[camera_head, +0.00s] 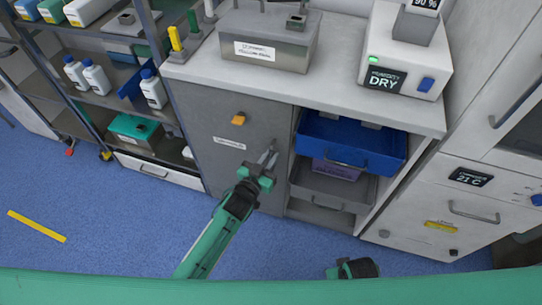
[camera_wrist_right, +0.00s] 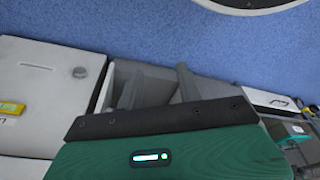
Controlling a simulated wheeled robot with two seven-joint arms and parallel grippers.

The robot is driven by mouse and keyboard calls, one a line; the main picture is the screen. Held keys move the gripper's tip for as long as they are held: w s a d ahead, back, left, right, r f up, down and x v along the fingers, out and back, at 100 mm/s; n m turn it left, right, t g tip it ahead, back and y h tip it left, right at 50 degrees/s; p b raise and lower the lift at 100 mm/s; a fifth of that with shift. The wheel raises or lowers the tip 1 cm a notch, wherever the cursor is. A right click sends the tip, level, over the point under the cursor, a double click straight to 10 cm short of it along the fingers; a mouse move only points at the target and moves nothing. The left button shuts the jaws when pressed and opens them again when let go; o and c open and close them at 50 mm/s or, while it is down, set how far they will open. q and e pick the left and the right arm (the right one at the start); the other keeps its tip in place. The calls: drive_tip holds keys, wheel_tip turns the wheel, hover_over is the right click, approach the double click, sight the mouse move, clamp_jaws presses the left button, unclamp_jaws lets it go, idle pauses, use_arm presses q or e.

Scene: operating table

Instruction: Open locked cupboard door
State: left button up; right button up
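The dark grey cupboard door (camera_head: 215,150) stands below the worktop, seemingly closed. It has an orange lock or knob (camera_head: 238,119) near its top and a white label (camera_head: 229,143) below that. My left gripper (camera_head: 269,151) is in front of the door's right side, its grey fingers pointing up at the door. The fingers lie close together; whether they hold a handle is unclear, and no handle shows apart from them. My right gripper shows in the right wrist view (camera_wrist_right: 157,82) with its two fingers apart and nothing between them.
Right of the door is an open bay with a blue bin (camera_head: 350,140) and a grey bin (camera_head: 332,188). A grey box (camera_head: 268,40) and a humidity device (camera_head: 402,60) stand on the worktop (camera_head: 335,88). Shelves with bottles are at left.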

use_arm(q)
drive_tip(key=shift+w+d, duration=0.15)
drive_tip(key=shift+w, duration=0.15)
drive_tip(key=shift+c, duration=0.4)
clamp_jaws()
drive_tip(key=shift+s, duration=0.1)
